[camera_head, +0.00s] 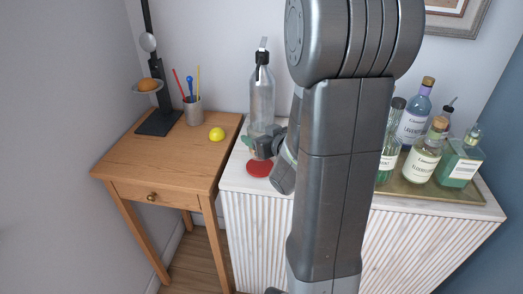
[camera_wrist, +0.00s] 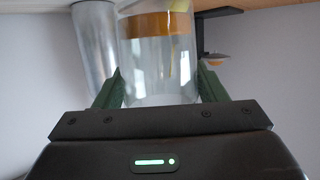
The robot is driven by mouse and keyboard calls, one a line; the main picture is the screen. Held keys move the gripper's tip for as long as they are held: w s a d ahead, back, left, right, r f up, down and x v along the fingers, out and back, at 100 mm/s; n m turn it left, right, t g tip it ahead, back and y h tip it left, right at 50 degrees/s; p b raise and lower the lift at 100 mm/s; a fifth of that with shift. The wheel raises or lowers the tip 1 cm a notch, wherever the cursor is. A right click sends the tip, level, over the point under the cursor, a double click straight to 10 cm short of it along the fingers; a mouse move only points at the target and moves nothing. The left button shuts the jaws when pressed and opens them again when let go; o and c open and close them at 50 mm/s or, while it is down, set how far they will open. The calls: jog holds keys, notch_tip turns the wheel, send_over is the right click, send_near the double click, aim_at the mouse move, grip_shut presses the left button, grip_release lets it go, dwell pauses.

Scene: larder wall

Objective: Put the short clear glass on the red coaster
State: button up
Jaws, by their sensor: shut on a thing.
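The short clear glass (camera_wrist: 158,75) stands between the two green fingers in the wrist view. My gripper (camera_wrist: 160,88) is shut on it. In the head view my gripper (camera_head: 261,147) is just above the red coaster (camera_head: 258,168), near the left end of the white cabinet. The glass is hard to make out there against the gripper. I cannot tell whether the glass touches the coaster. The coaster does not show in the wrist view.
A clear bottle (camera_head: 262,92) stands close behind my gripper. A tray (camera_head: 425,190) with several bottles is at the right. The wooden table (camera_head: 165,158) holds a yellow lemon (camera_head: 217,134), a pen cup (camera_head: 193,112) and a dark stand (camera_head: 158,120).

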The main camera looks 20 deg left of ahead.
jog(key=shift+f, duration=2.2)
jog(key=shift+b, duration=0.3)
jog(key=shift+f, duration=0.1)
jog(key=o, duration=1.2)
jog(key=shift+r, duration=0.25)
jog(key=v, duration=1.2)
jog(key=shift+f, duration=0.1)
